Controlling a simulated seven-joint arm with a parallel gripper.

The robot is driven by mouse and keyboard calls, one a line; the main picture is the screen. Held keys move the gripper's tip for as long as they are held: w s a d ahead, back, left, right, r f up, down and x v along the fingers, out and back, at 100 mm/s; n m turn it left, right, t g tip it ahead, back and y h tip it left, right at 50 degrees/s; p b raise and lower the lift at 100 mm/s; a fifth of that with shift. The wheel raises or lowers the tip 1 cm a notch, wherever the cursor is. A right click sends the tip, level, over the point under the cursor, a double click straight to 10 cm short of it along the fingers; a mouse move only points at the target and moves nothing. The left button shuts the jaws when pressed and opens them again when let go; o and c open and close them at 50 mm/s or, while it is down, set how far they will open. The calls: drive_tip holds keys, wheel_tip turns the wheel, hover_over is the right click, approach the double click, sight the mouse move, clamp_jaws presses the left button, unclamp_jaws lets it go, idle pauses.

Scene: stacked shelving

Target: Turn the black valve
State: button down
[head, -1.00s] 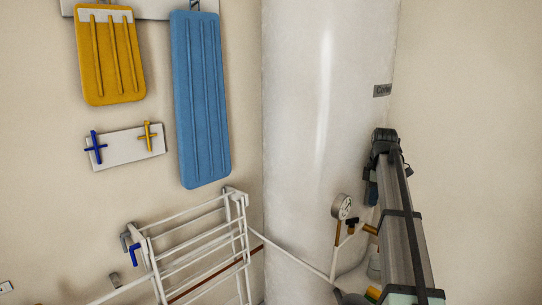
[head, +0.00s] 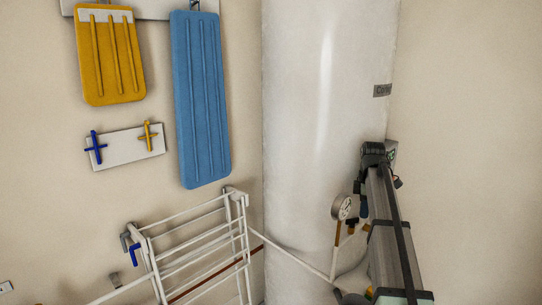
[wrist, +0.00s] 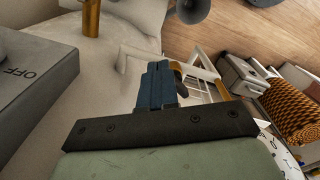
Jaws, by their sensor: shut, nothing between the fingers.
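The black valve (head: 351,227) sits on the copper pipework beside the round gauge, at the foot of the white tank in the head view. It is small there, and its exact handle angle cannot be told. My gripper (head: 361,206) is just right of the gauge and close above the valve, pointing down. In the wrist view, my gripper (wrist: 156,70) has its blue fingers together with nothing between them. A dark and copper-coloured part shows just behind the fingertips to the right; whether it is the valve or is touched cannot be told.
The round gauge (head: 341,207) stands close left of my gripper. The white tank (head: 315,120) rises behind. A grey box marked OFF (wrist: 35,85) is near the wrist at left. A white drying rack (head: 195,240) stands left of the tank.

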drive_tip(key=shift+s+f, duration=0.2)
drive_tip(key=shift+f, duration=0.45)
drive_tip(key=shift+s+a+f, duration=0.15)
drive_tip(key=shift+s, duration=0.8)
idle(0.3)
drive_tip(key=shift+a, duration=0.1)
drive_tip(key=shift+s+a+r, duration=0.25)
drive_tip(key=shift+a+r, duration=0.05)
idle(0.6)
drive_tip(key=shift+s+d, duration=0.15)
